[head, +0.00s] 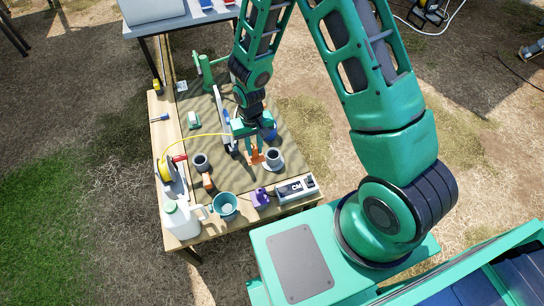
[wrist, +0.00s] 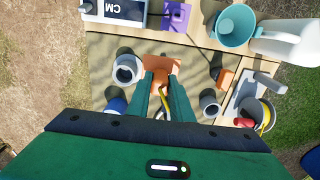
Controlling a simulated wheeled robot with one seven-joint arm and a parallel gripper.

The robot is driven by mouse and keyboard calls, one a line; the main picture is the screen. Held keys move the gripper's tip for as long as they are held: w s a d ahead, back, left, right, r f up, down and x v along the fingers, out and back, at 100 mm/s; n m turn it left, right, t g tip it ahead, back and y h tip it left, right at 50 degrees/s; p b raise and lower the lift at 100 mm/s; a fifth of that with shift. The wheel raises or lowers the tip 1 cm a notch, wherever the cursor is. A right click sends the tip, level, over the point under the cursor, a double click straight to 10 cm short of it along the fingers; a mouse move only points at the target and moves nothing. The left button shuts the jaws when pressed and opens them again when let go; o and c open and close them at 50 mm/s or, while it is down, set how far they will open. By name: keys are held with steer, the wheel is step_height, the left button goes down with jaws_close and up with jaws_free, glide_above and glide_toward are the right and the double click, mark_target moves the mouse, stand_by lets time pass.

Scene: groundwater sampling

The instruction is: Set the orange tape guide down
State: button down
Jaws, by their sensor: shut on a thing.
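The orange tape guide (head: 256,156) is between the fingers of my gripper (head: 250,145), beside a grey pipe (head: 274,159) on the mat. In the wrist view, the guide (wrist: 162,66) shows beyond the fingertips of my gripper (wrist: 165,82), which are shut on it. A yellow tape (head: 205,134) runs from the reel (head: 166,170) at the left to the gripper. The fingers hide part of the guide. I cannot tell whether its underside touches the mat.
A second grey pipe (head: 201,161) and an orange-brown block (head: 208,181) stand to the left. A teal cup (head: 225,205), white jug (head: 181,220), purple item (head: 260,197) and CM meter (head: 296,189) line the near edge. Bare mat (head: 235,181) lies between.

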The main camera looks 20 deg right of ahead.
steer(key=w+d+f, duration=0.6)
steer(key=d+f, duration=0.3)
steer(key=f, duration=0.1)
steer(key=shift+d+f, duration=0.25)
steer(key=shift+f, duration=0.1)
steer(key=shift+w, duration=0.1)
steer(key=c, duration=1.6)
jaws_free()
step_height(320, 180, up, 12)
steer(key=shift+r, duration=0.1)
